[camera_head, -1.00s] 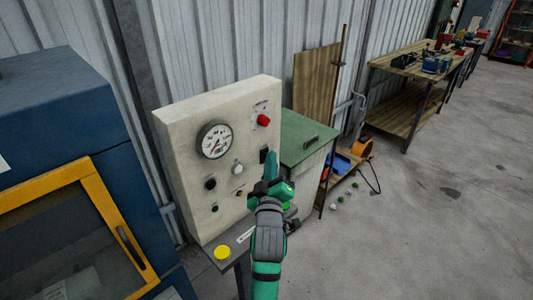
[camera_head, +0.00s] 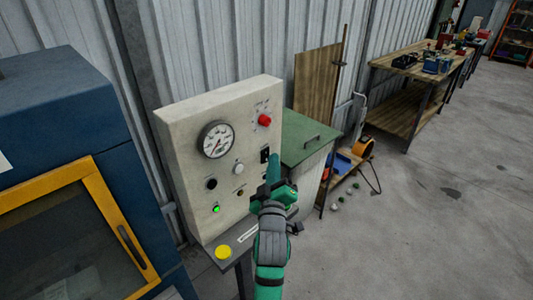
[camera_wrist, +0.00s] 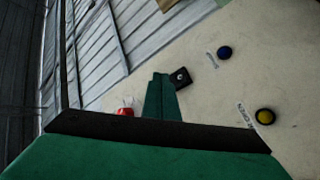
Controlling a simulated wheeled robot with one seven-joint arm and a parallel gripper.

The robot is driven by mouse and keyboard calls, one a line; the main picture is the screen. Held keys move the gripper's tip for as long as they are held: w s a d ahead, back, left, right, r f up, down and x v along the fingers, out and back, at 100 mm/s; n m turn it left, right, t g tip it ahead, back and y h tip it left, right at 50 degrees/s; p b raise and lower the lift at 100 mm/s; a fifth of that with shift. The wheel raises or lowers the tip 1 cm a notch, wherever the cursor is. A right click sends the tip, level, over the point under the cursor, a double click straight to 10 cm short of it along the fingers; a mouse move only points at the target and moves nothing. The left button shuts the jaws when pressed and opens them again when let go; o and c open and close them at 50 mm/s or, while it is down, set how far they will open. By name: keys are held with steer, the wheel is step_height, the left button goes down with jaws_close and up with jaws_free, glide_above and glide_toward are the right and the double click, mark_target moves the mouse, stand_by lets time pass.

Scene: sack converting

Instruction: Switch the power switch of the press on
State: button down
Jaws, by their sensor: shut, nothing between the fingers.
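The press's cream control panel (camera_head: 185,145) stands upright against the wall. A small black switch (camera_head: 265,155) sits on its right side, below a red knob (camera_head: 264,120). A small green lamp (camera_head: 216,209) at the panel's lower left is lit. My gripper (camera_head: 273,165) is shut and empty, its fingertips close to the black switch. In the wrist view the shut green fingers (camera_wrist: 162,95) point at the panel, with the black switch (camera_wrist: 181,78) just right of the tips. I cannot tell whether they touch it.
The panel also carries a round gauge (camera_head: 215,140) and several small buttons. A blue cabinet (camera_head: 60,120) with a yellow-framed door stands left. A green-topped cabinet (camera_head: 305,137) stands right. Open floor lies further right.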

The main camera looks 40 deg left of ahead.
steer(key=shift+d, duration=0.1)
steer(key=shift+d+f, duration=0.2)
steer(key=shift+d, duration=1.05)
steer(key=shift+d+f, duration=0.15)
steer(key=shift+d, duration=1.1)
steer(key=shift+s+a, duration=0.15)
steer(key=shift+s, duration=0.05)
steer(key=s+d+f+m+t+h, duration=0.1)
steer(key=s+d+f+m+h, duration=0.4)
steer(key=d+f, duration=0.65)
steer(key=s+d+f+m+h, duration=0.2)
steer(key=s+d+f+m, duration=0.3)
steer(key=d+f, duration=0.6)
steer(key=s+d+m+h, duration=0.1)
steer(key=s+d, duration=0.3)
steer(key=s, duration=0.4)
steer(key=s+d+f+m+h, duration=0.1)
steer(key=s+d+m+h, duration=0.1)
steer(key=s, duration=0.7)
steer(key=s+d+m+g+h, duration=0.1)
steer(key=s+d+m+h, duration=0.1)
steer(key=s+d, duration=0.4)
steer(key=s+m, duration=0.1)
steer(key=s, duration=0.1)
steer(key=shift+s+d+f+m, duration=0.3)
steer(key=shift+d+f, duration=0.05)
steer(key=shift+d, duration=0.05)
